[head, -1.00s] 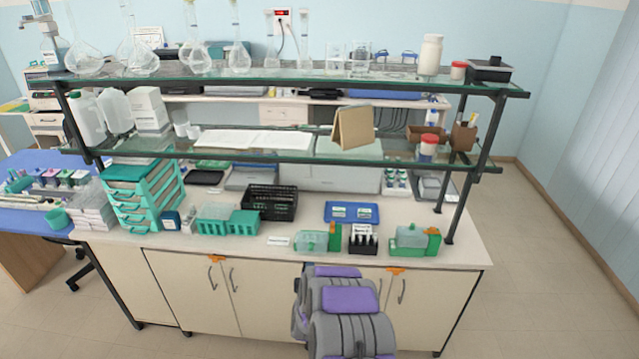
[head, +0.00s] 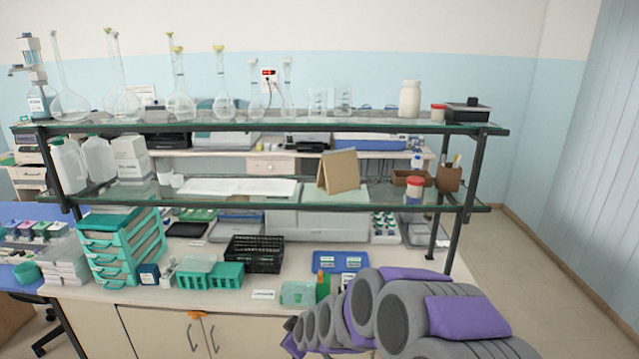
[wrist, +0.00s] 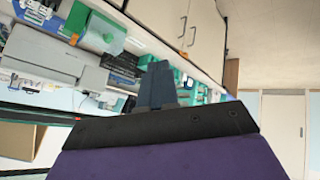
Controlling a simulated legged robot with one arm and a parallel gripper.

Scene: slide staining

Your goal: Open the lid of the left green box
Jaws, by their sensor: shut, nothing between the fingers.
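The left green box (head: 298,293) stands near the front edge of the bench, with a pale see-through green body and a darker green end (head: 323,286) on its right. Its lid looks shut. It also shows at the upper left of the wrist view (wrist: 106,34), where the picture is upside down. My gripper (wrist: 158,70) is shut and empty in the wrist view, its fingers pointing toward the bench, apart from the box. In the head view my arm reaches in from the lower right, and my fingertips cannot be made out.
A black crate (head: 254,254), teal racks (head: 211,274) and a blue tray (head: 341,262) stand around the box. A glass shelf (head: 250,196) overhangs the bench. My arm hides the black slide rack and right green box.

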